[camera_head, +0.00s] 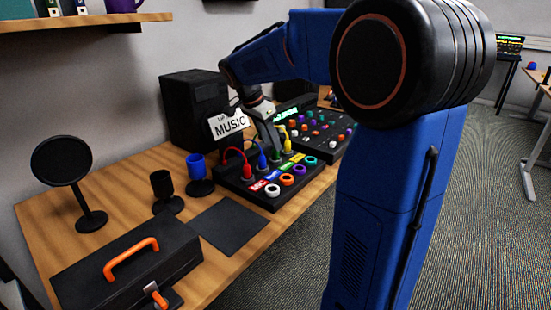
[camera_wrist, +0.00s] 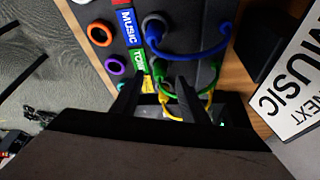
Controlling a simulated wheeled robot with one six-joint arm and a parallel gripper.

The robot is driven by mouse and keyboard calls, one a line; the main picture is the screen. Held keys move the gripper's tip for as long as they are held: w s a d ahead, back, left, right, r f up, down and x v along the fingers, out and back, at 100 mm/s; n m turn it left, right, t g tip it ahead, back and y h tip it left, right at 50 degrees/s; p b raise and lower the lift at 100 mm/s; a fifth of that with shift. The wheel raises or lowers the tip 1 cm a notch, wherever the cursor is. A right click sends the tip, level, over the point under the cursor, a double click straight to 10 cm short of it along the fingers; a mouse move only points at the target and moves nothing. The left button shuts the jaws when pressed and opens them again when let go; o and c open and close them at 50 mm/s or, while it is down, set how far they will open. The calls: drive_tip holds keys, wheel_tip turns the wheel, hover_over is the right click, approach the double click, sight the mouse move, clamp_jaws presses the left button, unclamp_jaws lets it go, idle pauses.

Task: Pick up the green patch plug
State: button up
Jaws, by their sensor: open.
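The green patch plug (camera_wrist: 159,70) stands in the black patch box between the blue plug (camera_wrist: 153,27) and the yellow cable (camera_wrist: 170,110) in the wrist view. Its green cable bends to the right. My gripper (camera_wrist: 160,80) is open, with its two dark fingers on either side of the green plug's area and nothing visibly held. Whether the fingers touch the plug cannot be told.
A red plug (camera_head: 247,172) stands at the near end of the row. A "MUSIC" sign (camera_head: 230,125) is close beside my gripper. A mixer (camera_head: 325,130) lies beyond.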

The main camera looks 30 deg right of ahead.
sight(276, 156)
drive_tip(key=shift+x, duration=2.25)
drive_tip(key=shift+a, duration=0.1)
clamp_jaws()
